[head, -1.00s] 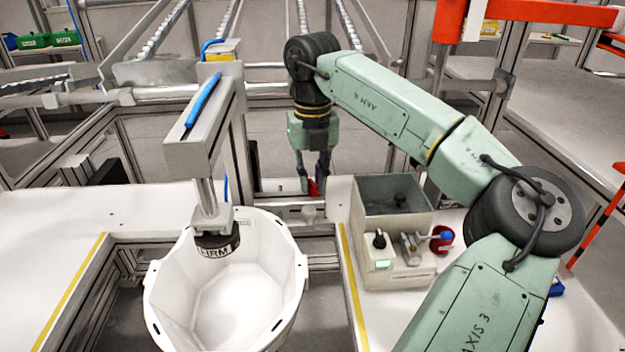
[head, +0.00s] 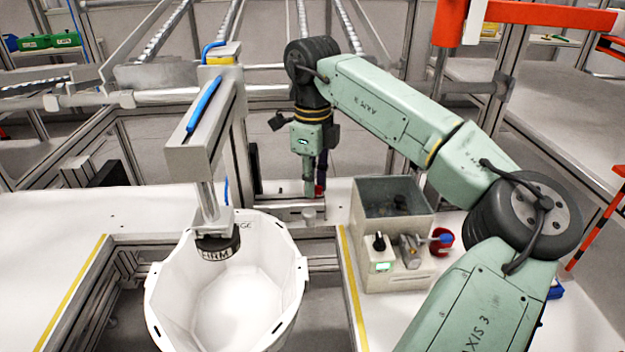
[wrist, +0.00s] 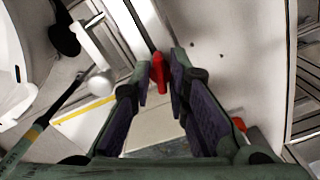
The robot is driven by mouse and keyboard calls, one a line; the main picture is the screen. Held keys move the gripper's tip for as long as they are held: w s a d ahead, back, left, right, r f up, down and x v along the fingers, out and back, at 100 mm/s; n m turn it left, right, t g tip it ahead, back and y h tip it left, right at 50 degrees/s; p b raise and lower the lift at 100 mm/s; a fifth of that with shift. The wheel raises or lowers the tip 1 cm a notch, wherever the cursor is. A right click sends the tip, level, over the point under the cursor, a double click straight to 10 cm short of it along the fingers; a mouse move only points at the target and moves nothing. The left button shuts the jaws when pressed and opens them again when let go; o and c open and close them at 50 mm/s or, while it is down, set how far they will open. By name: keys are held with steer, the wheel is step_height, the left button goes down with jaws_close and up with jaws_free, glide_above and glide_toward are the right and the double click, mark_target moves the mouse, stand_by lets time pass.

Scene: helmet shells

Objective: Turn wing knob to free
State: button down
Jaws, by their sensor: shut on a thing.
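The wing knob (wrist: 159,74) is red and shows between the fingertips of my gripper (wrist: 160,78) in the wrist view. My gripper is shut on it, with one finger on each side. The knob's wing angle is mostly hidden there by the finger.
A white helmet shell (head: 285,290) sits under a grey press arm (head: 203,125) at the left. A grey box (head: 392,190) and a control box with knobs (head: 398,270) stand at the right.

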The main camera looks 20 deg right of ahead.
steer(key=shift+n, duration=1.6)
steer(key=c, duration=1.5)
jaws_free()
steer(key=shift+c, duration=0.2)
step_height(320, 180, up, 12)
